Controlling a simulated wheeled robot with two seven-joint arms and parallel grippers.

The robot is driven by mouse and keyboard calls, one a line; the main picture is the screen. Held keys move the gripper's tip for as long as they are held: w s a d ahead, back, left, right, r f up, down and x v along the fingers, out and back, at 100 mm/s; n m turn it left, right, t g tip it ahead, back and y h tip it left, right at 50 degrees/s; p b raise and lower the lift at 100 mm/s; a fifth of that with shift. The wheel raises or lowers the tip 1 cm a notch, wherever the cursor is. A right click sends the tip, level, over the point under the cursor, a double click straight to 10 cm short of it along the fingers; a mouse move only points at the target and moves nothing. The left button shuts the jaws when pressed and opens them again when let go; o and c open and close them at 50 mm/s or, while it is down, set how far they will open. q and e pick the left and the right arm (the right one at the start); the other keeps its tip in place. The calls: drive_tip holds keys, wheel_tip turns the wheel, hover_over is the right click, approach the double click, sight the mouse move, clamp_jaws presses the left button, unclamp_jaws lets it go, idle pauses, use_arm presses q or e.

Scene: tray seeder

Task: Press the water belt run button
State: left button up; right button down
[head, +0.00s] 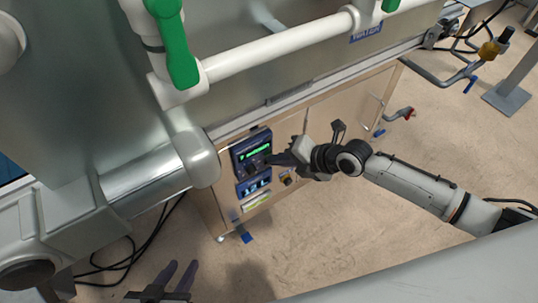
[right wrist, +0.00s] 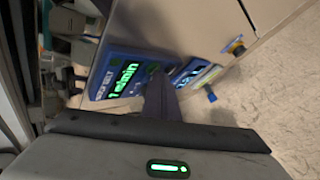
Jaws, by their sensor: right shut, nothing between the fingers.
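The water belt panel (head: 240,156) is a dark blue box with a lit green display on the beige cabinet front. In the right wrist view the panel (right wrist: 95,92) shows a green speed readout and part of a "BELT" label. A small greenish button (right wrist: 152,68) shows beside the readout, right at the fingertips. My right gripper (head: 270,159) is shut and empty, its tips at the panel's lower right; its fingers (right wrist: 158,85) partly cover the panel face. I cannot tell whether they touch the button. My left gripper (head: 183,264) is open and empty at the bottom left.
A second blue panel (head: 254,186) with a lit display sits just below. White pipes with green handles (head: 180,55) run above. Black cables (head: 150,240) lie on the floor.

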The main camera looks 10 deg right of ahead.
use_arm(q)
drive_tip(key=shift+w+r, duration=0.1)
drive_tip(key=shift+w, duration=0.25)
use_arm(e)
drive_tip(key=shift+w, duration=0.1)
use_arm(q)
drive_tip(key=shift+s+r, duration=0.1)
use_arm(e)
drive_tip(key=shift+s+d, duration=0.15)
drive_tip(key=shift+s, duration=0.35)
use_arm(q)
drive_tip(key=shift+s, duration=0.1)
